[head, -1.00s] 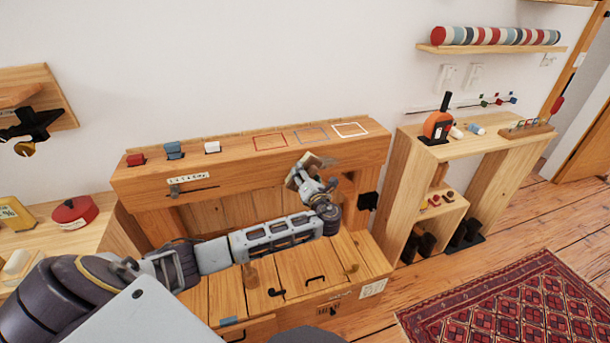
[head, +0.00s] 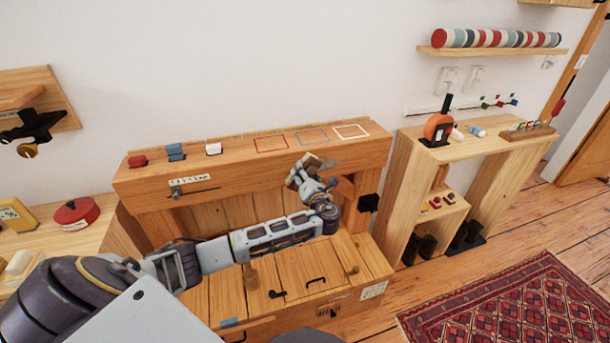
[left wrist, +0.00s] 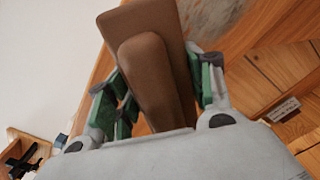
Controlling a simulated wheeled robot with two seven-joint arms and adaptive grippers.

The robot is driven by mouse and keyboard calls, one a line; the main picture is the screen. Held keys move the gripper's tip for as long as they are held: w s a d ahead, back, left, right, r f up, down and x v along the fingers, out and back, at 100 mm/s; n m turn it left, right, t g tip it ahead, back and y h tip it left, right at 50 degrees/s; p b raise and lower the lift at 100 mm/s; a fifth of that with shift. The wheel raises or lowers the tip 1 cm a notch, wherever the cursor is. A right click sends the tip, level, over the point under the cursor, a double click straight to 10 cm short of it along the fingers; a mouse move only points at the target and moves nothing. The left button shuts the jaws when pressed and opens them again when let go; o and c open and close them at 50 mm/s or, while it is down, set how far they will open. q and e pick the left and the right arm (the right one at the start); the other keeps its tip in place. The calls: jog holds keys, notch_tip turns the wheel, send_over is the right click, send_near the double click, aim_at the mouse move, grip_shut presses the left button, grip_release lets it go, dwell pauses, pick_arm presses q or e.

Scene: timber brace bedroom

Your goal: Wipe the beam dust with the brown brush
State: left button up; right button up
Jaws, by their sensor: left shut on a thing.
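My left gripper (head: 308,171) is at the front edge of the timber beam (head: 240,168), toward its right end. It is shut on the brown brush (left wrist: 150,60), whose handle sits between the green-padded fingers in the left wrist view. In the head view the brush is small and partly hidden by the gripper. A grey smudge of dust (head: 329,163) lies on the beam just right of the gripper. The dust also shows beyond the brush in the left wrist view (left wrist: 213,14). I cannot tell whether the brush touches the beam. My right gripper is out of view.
Red (head: 138,161), blue (head: 175,152) and white (head: 213,149) blocks stand on the beam's left part. Red, blue and white outlines mark its right part. A wooden chest (head: 300,275) is below. A shelf unit (head: 405,190) stands to the right.

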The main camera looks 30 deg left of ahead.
pick_arm(q)
jog(key=shift+a, duration=0.1)
jog(key=shift+w, duration=0.1)
jog(key=shift+w+d+p, duration=0.4)
jog(key=shift+w+d, duration=0.65)
jog(key=shift+d, duration=0.05)
jog(key=shift+w+d, duration=0.1)
jog(key=shift+w, duration=0.1)
jog(key=shift+w+d, duration=0.1)
jog(key=shift+w+d, duration=0.35)
jog(key=shift+w, duration=0.15)
jog(key=shift+w+d, duration=0.6)
jog(key=shift+w, duration=0.2)
jog(key=shift+w+r, duration=0.1)
